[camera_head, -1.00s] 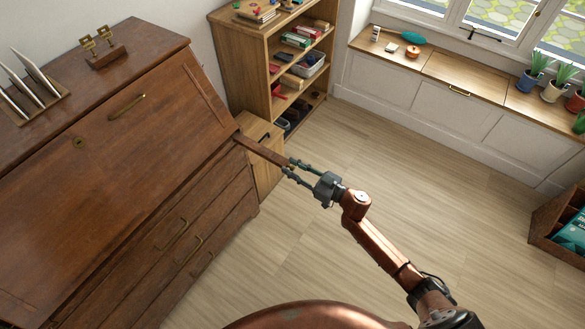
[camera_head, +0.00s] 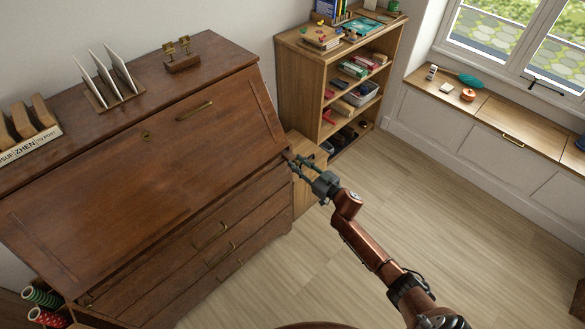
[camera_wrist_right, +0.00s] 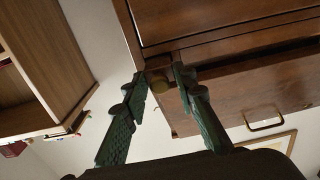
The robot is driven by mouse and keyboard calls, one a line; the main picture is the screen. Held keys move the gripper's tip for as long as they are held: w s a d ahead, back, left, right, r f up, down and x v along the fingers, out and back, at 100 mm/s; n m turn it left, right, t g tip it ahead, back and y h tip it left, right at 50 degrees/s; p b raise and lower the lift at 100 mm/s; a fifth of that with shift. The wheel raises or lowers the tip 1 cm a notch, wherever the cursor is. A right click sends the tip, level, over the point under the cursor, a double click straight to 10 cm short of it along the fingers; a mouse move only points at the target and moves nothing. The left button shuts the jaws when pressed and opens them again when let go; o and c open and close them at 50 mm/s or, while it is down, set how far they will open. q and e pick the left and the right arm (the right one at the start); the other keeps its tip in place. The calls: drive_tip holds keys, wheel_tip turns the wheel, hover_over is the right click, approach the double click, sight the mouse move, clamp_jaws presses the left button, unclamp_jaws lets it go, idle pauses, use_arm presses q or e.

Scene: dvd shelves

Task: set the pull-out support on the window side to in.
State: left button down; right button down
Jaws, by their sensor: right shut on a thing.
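The brown wooden desk (camera_head: 150,190) has a sloping front flap, which is closed. The pull-out support (camera_head: 288,155) on the window side is at the flap's lower right corner, and only a short end shows. My left gripper is not in view.
A small wooden cabinet (camera_head: 306,185) stands close beside the desk, behind my gripper. An open bookshelf (camera_head: 300,85) is beyond it, and a window bench (camera_head: 432,128) runs along the right. The wooden floor (camera_head: 400,235) between them is clear.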

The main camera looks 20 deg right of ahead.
drive_tip(key=shift+d, duration=0.15)
drive_tip(key=c, duration=1.9)
unclamp_jaws()
drive_tip(key=v, duration=1.2)
drive_tip(key=shift+c, duration=0.4)
